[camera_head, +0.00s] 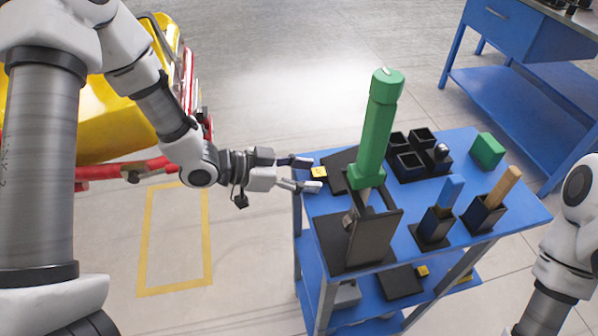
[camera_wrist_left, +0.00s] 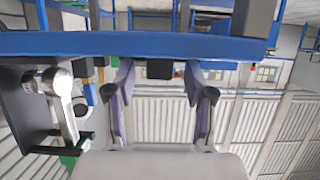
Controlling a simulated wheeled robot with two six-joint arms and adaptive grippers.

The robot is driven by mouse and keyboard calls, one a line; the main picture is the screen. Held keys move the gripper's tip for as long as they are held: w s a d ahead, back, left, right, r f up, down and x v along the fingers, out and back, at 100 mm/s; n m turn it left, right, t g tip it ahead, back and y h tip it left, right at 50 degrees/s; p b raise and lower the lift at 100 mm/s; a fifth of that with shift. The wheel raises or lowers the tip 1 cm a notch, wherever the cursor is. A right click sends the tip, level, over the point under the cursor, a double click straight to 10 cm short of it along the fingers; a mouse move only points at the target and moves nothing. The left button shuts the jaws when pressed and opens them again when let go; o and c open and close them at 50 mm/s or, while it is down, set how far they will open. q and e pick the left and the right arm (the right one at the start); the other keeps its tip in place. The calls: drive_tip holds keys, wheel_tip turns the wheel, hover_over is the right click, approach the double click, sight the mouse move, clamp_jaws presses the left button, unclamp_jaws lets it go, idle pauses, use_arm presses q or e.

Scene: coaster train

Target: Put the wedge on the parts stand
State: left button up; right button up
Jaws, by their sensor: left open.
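The blue parts stand (camera_head: 521,217) is a two-level cart with holders on its top. In the left wrist view, the open fingers (camera_wrist_left: 160,85) show with the stand's blue edge (camera_wrist_left: 150,44) across the top and nothing clearly held. My right gripper is out of view; only part of that arm shows.
A tall green-handled tool (camera_head: 378,125) stands in a black holder (camera_head: 372,243). Black bins (camera_head: 412,163), a green block (camera_head: 487,150) and blue and wooden handles fill the top. Another yellow piece (camera_head: 422,271) lies on the lower shelf. A yellow-and-red car (camera_head: 110,120) stands left.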

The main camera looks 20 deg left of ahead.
use_arm(q)
drive_tip(key=p+v, duration=0.6)
drive_tip(key=v, duration=0.6)
drive_tip(key=s+d+f+n+g+y, duration=0.1)
drive_tip(key=s+f+n+g+y, duration=0.2)
drive_tip(key=f, duration=0.4)
drive_tip(key=s+d+f+n+g+y, duration=0.1)
drive_tip(key=s+d+f+n+y, duration=0.15)
drive_tip(key=f+n, duration=0.4)
drive_tip(key=s+a+f+n+g+y, duration=0.1)
drive_tip(key=s+f+y, duration=0.1)
drive_tip(key=s+f, duration=0.4)
drive_tip(key=s+a+f+n+g+y, duration=0.1)
drive_tip(key=s+a+f+g+y, duration=0.1)
drive_tip(key=s+f, duration=0.4)
drive_tip(key=shift+s+a+g+y, duration=0.2)
drive_tip(key=shift+g+y, duration=0.1)
drive_tip(key=shift+y, duration=0.55)
